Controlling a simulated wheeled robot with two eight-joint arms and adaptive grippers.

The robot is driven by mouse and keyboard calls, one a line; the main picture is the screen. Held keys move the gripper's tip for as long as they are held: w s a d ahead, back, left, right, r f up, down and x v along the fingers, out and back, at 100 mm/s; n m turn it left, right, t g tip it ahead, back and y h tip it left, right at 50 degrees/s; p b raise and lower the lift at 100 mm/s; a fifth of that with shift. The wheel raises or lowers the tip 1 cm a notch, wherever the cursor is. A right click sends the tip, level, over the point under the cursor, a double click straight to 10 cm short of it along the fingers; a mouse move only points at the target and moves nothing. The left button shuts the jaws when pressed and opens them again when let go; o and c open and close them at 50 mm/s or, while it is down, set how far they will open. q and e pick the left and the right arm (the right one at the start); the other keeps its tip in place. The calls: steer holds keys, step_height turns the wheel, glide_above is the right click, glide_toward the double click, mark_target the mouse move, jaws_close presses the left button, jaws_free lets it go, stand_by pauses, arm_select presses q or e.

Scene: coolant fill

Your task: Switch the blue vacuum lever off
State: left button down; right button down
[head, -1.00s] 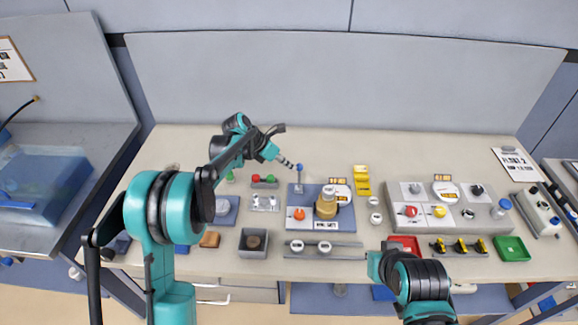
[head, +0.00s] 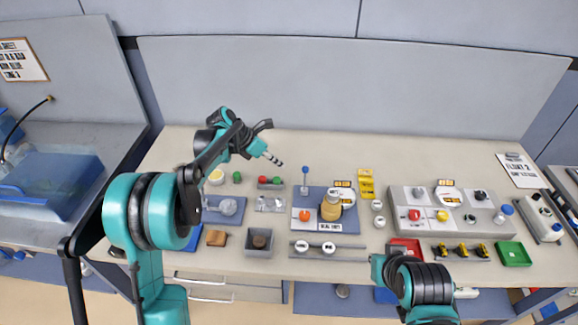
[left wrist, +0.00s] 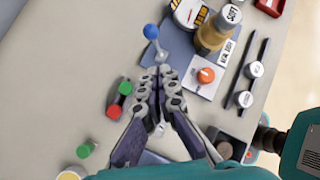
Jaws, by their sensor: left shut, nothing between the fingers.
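The blue vacuum lever is a thin stem with a blue ball knob (head: 305,170), standing roughly upright at the back left of the blue-grey panel (head: 347,226) in the head view. Its blue ball (left wrist: 151,32) also shows in the left wrist view, beyond the fingertips. My left gripper (head: 279,163) is shut and empty, just left of the knob and apart from it. In the left wrist view its closed fingers (left wrist: 160,72) point toward the lever's base.
The panel also carries an orange knob (head: 305,215) and an amber bottle (head: 331,208). Red and green buttons (head: 270,181) lie left of the lever. A grey control box (head: 450,222) stands to the right. The bench behind the lever is clear.

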arm_select(q)
steer(key=w+p+v, duration=0.1)
steer(key=v, duration=0.5)
steer(key=shift+r, duration=0.2)
steer(key=shift+s, duration=0.1)
steer(key=s+a+r+m+t+y+b, duration=0.15)
steer(key=s+m+y+b, duration=0.25)
steer(key=s+m, duration=1.05)
steer(key=s+a+f+m+t+y+b, duration=0.1)
steer(key=s+f+m, duration=0.2)
steer(key=s, duration=0.3)
steer(key=s+a+f+m+t+y+b, duration=0.1)
steer(key=s+a+f+m, duration=0.1)
steer(key=s, duration=0.4)
steer(key=s+a+f+m+t+y+b, duration=0.1)
steer(key=s+f+m, duration=0.3)
steer(key=s+m, duration=0.2)
steer(key=shift+s+a+f, duration=0.15)
steer(key=shift+a+f, duration=0.1)
steer(key=shift+m, duration=0.25)
